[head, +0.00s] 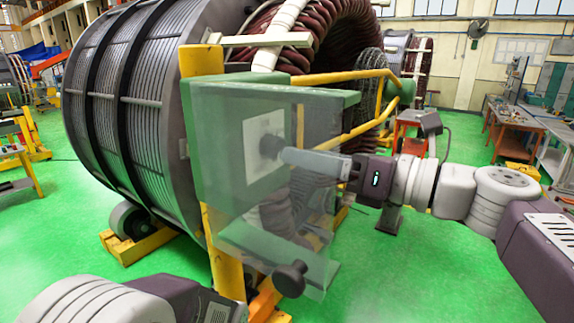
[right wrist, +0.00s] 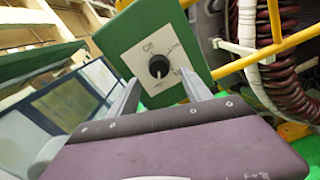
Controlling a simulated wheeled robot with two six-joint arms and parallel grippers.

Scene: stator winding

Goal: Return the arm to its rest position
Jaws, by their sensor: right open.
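My right gripper (head: 284,156) reaches in from the right in the head view, in front of the green control box (head: 222,140). Its fingers are open, and I see nothing between them. In the right wrist view, the two grey fingers (right wrist: 158,82) stand apart below a black rotary knob (right wrist: 158,66) on a pale labelled plate (right wrist: 146,52). The knob looks clear of the fingers; its exact setting is hard to read. In the head view the fingers partly cover the plate (head: 258,148). My left arm shows only at the bottom left, with its gripper out of view.
Yellow rails (head: 345,76) run behind the box. The large stator (head: 130,110) fills the left. Green floor (head: 440,275) is free at the lower right.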

